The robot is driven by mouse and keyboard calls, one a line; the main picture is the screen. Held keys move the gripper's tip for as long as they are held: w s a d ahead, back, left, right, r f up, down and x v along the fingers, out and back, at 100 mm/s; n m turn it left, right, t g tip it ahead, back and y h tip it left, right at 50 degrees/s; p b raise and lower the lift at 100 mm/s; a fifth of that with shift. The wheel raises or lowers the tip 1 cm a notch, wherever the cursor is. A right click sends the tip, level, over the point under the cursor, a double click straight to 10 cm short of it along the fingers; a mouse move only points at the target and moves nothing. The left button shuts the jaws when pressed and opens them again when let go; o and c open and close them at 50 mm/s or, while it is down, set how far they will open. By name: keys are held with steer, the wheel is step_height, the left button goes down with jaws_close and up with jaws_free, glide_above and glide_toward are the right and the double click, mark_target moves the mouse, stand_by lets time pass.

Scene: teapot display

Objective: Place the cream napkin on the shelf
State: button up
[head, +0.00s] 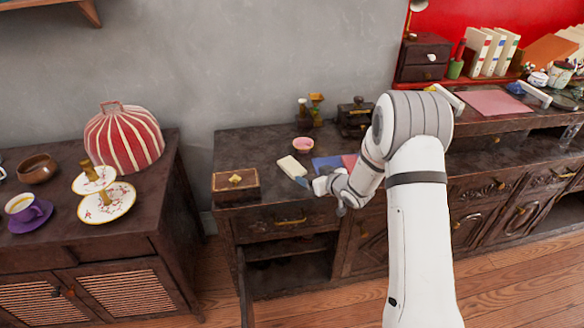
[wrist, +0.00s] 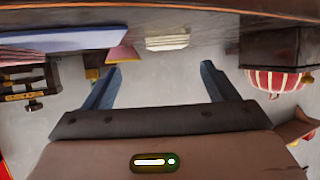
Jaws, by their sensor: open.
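The cream napkin (head: 292,166) lies as a small pale folded block on the dark cabinet top, left of a blue cloth (head: 326,166). In the wrist view, which looks upside down, the cream napkin (wrist: 167,42) shows beyond and between the spread fingers, apart from them. My gripper (head: 306,184) is near the cabinet's front edge, just in front of the napkin. In the wrist view my gripper (wrist: 156,82) is open and empty. The cabinet has an open compartment with an inner shelf (head: 290,246). A wall shelf (head: 35,3) shows at the top left.
A wooden box (head: 236,186) stands left of the napkin, and a pink bowl (head: 303,144) behind it. A dark machine (head: 356,117) stands at the back. An open door (head: 245,285) juts out below. A striped teapot cover (head: 123,137) stands on the left cabinet.

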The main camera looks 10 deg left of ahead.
mark_target(295, 169)
steer(key=x, duration=0.5)
steer(key=a+x, duration=0.1)
steer(key=x, duration=0.2)
steer(key=shift+s, duration=0.35)
steer(key=shift+r, duration=0.1)
steer(key=c, duration=1.1)
